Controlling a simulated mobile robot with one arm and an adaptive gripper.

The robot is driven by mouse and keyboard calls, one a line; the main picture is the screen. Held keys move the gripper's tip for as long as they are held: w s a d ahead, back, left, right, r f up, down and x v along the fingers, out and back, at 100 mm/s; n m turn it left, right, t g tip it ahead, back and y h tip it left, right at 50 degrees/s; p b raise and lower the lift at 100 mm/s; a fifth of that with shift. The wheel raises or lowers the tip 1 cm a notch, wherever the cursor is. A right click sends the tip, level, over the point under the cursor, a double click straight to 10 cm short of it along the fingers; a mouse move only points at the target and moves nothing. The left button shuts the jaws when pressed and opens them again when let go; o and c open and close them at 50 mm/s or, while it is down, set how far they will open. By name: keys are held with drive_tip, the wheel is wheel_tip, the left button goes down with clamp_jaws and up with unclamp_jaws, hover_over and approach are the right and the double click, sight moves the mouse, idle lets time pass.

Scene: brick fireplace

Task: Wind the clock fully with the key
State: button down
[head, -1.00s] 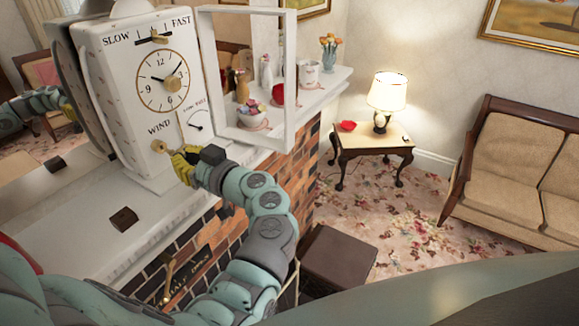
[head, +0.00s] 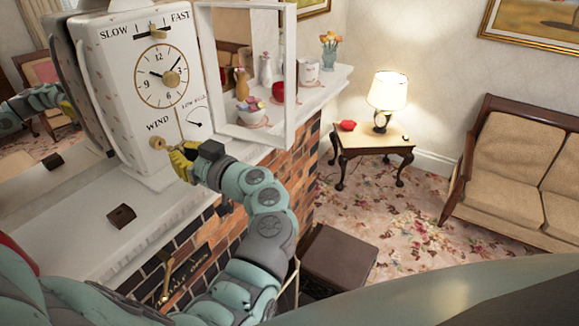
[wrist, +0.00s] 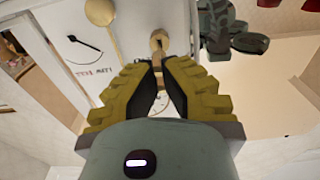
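The white clock (head: 130,100) stands on the mantel at the left in the head view. Its face has a dial, a SLOW–FAST scale, the word WIND and a small gauge. A brass key (wrist: 158,42) is at the clock's front in the wrist view, and brass at the winding place (head: 157,143) shows left of my gripper. My gripper (head: 176,154) has yellow fingers; in the wrist view its tips (wrist: 161,62) are close together, one on each side of the key's near end. The fingers partly hide the key. A gold rod with a round knob (wrist: 98,12) is beside the key.
An open white-framed door (head: 291,80) stands right of the clock, close to my arm. Behind it are vases and a bowl (head: 252,111) on the mantel. A small brown block (head: 121,216) lies on the mantel's left part. A mirror is behind the mantel.

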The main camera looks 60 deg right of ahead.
drive_tip(key=shift+w+b, duration=1.2)
drive_tip(key=shift+w, duration=0.35)
idle(0.4)
drive_tip(key=m+p, duration=0.1)
drive_tip(key=m, duration=0.1)
drive_tip(key=shift+r+m+p, duration=0.2)
drive_tip(key=shift+m+p, duration=0.1)
drive_tip(key=shift+p, duration=0.05)
drive_tip(key=shift+f+m+p, duration=0.2)
drive_tip(key=shift+m+p, duration=0.1)
drive_tip(key=shift+m, duration=0.7)
drive_tip(key=shift+r+m+p, duration=0.2)
drive_tip(key=shift+m+p, duration=0.7)
drive_tip(key=shift+m, duration=0.2)
drive_tip(key=shift+m+p, duration=0.5)
drive_tip(key=shift+m, duration=0.4)
drive_tip(key=shift+f+m, duration=0.2)
drive_tip(key=shift+m, duration=0.1)
